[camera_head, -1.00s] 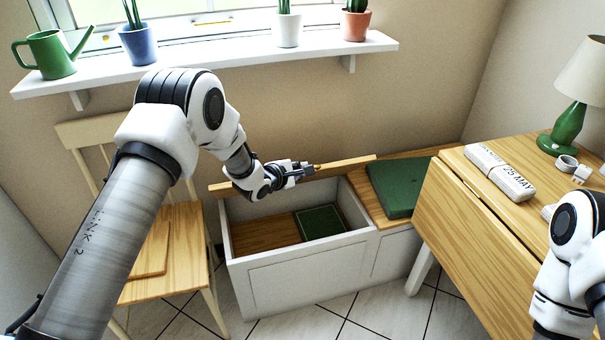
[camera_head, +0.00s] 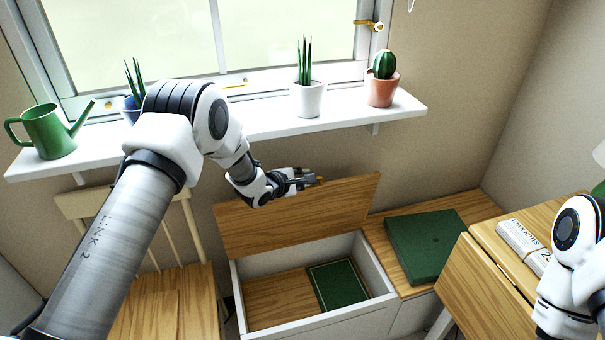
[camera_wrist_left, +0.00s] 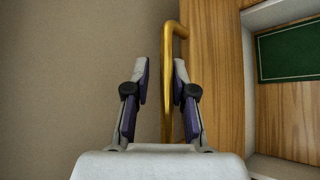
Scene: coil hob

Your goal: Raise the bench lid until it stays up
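The wooden bench lid (camera_head: 305,216) stands steeply raised at the back of the open white bench (camera_head: 310,322), its broad face toward me. In the left wrist view its wood (camera_wrist_left: 213,90) is to the right of the fingers. My left gripper (camera_head: 318,181) is at the lid's upper edge. In the left wrist view its two fingers (camera_wrist_left: 162,75) are apart, with the brass handle (camera_wrist_left: 168,110) close by the right finger; I cannot tell whether they touch. My right arm shows at the right edge of the head view, but its gripper is out of view.
A green cushion (camera_head: 428,245) lies on the fixed bench top at right. A windowsill (camera_head: 270,125) with plants and a watering can (camera_head: 48,132) is above. A chair stands left; a wooden table (camera_head: 490,285) stands right.

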